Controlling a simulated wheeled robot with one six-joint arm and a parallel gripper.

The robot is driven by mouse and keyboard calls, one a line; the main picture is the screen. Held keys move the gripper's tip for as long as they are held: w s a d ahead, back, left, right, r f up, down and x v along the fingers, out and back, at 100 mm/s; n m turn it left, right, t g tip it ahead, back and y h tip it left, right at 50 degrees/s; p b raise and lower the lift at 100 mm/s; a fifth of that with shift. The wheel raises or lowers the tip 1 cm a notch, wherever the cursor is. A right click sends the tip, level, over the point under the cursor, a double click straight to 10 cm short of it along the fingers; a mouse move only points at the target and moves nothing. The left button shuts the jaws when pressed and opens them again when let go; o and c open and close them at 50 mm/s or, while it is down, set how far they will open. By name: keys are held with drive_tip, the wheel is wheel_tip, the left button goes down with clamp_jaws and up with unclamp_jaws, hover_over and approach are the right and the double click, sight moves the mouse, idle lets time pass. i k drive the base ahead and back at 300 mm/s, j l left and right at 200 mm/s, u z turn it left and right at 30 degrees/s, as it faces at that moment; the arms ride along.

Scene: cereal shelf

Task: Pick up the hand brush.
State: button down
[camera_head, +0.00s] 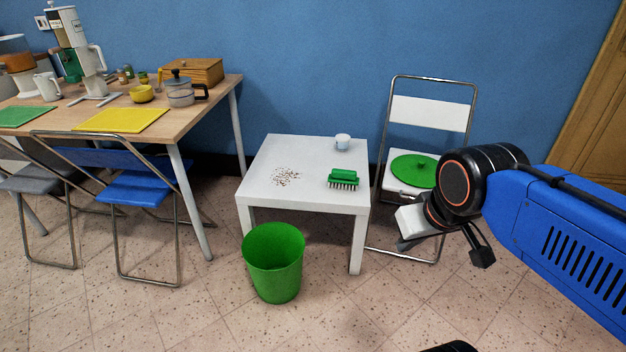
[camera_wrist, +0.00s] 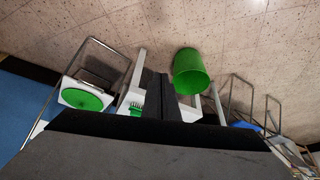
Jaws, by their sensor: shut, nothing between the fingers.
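The hand brush (camera_head: 343,179) is green with pale bristles. It lies on the right part of a low white table (camera_head: 300,205), bristles facing the front. In the wrist view the hand brush (camera_wrist: 136,109) shows small, just left of my fingers. My gripper (camera_head: 408,240) hangs in the air to the right of the table, in front of the folding chair and apart from the brush. In the wrist view my gripper (camera_wrist: 168,92) has its two dark fingers together, with nothing between them.
Dark crumbs (camera_head: 286,176) and a small cup (camera_head: 342,142) are on the white table. A green bin (camera_head: 274,263) stands on the floor in front. A white folding chair (camera_head: 430,115) with a green disc (camera_head: 414,170) is at right. A laden wooden table (camera_head: 205,105) is at left.

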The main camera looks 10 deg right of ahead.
sight(342, 177)
drive_tip(key=i+l+u, duration=0.45)
drive_tip(key=i+l, duration=0.3)
